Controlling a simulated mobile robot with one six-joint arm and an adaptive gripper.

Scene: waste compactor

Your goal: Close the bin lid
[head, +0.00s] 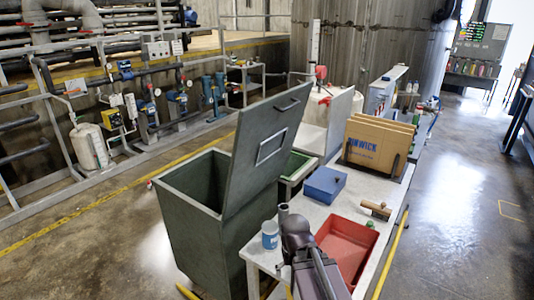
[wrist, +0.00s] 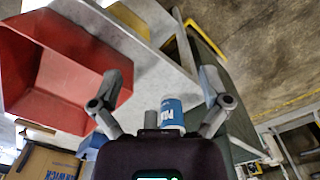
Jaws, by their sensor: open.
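The bin (head: 203,230) is a dark green square container left of the white table in the head view. Its lid (head: 268,140) stands raised and tilted at the bin's right side, leaving the bin's mouth open. A bar handle (head: 293,104) is near the lid's upper edge, with a framed rectangle below it. In the wrist view, my gripper (wrist: 160,80) has its two fingers spread wide apart with nothing held between them. A dark green surface (wrist: 205,45), probably the bin, shows beyond the right finger. In the head view, my arm is over the table's near end, apart from the lid.
The can also shows near my gripper (wrist: 171,113).

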